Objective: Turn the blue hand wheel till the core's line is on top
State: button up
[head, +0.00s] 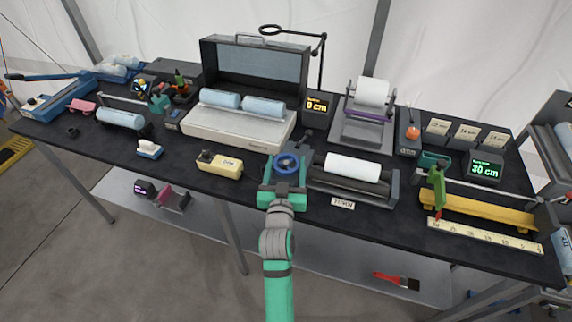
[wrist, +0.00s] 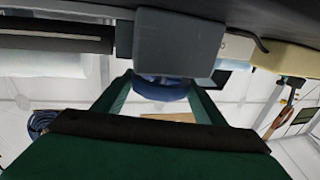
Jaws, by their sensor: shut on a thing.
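The blue hand wheel (head: 287,164) sits at the left end of a dark cradle near the table's front edge. A white core (head: 352,168) lies in the cradle to the right of the wheel; I see no line on the part that shows. My gripper (head: 286,188) is at the wheel, its green fingers shut on it. In the wrist view the blue wheel (wrist: 165,90) shows between the two green fingers, partly hidden behind a grey block (wrist: 178,45). The wrist view appears upside down.
A label plate (head: 343,203) lies before the cradle. A yellow box (head: 220,163) stands left of the wheel, and an open grey case (head: 240,125) with blue rolls behind it. A yellow rail (head: 480,209) and a ruler (head: 485,236) are at the right. Bare table shows between the yellow box and the wheel.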

jog(key=shift+s+m+h, duration=0.1)
jog(key=shift+m+h, duration=0.7)
jog(key=shift+h, duration=0.4)
jog(key=o, duration=1)
jog(key=shift+o, duration=0.2)
jog(key=shift+a, duration=0.1)
jog(key=v, duration=1)
jog(key=shift+s+r, duration=0.2)
jog(key=shift+s, duration=0.1)
jog(key=shift+a, duration=0.1)
